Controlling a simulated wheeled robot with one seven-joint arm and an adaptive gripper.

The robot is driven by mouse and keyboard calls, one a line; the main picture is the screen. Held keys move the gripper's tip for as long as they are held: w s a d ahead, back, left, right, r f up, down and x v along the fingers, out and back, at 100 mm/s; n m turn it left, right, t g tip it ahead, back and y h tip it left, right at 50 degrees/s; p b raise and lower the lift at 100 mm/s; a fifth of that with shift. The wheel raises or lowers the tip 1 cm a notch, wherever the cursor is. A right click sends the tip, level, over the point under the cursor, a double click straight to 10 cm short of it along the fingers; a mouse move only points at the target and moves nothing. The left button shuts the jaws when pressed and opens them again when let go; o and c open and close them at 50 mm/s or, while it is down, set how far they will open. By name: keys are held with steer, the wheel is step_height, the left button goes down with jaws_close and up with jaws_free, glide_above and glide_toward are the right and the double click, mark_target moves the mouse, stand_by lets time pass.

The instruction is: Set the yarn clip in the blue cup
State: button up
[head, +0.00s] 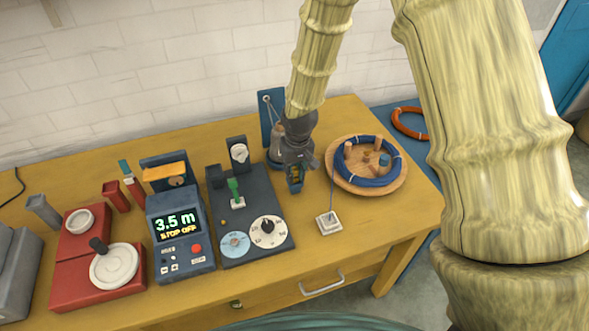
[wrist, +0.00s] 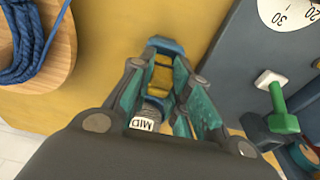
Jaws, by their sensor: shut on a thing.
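My gripper (head: 295,178) points down over the back right of the table, between the dark board and the round wooden tray. In the wrist view its fingers (wrist: 168,78) are shut on a small blue and yellow piece (wrist: 162,75), which I take for the yarn clip. A white label reading MID (wrist: 142,124) shows between the fingers, upside down. The fingers hide much of the held piece. I cannot tell the blue cup apart for certain. A dark blue shape (head: 273,160) stands just behind and left of my gripper, partly hidden.
A wooden tray (head: 398,183) with a blue skein stands right of my gripper. A small white block (head: 328,223) with a cord is in front. The dark board (head: 262,190) with dials and a green lever (head: 235,190) lies left. Red cups (head: 115,196) stand further left.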

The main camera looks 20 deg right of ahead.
steer(key=o, duration=0.8)
steer(key=shift+o, duration=0.2)
steer(key=shift+r, duration=0.1)
step_height(320, 180, up, 12)
steer(key=s, duration=0.1)
steer(key=shift+s, duration=0.4)
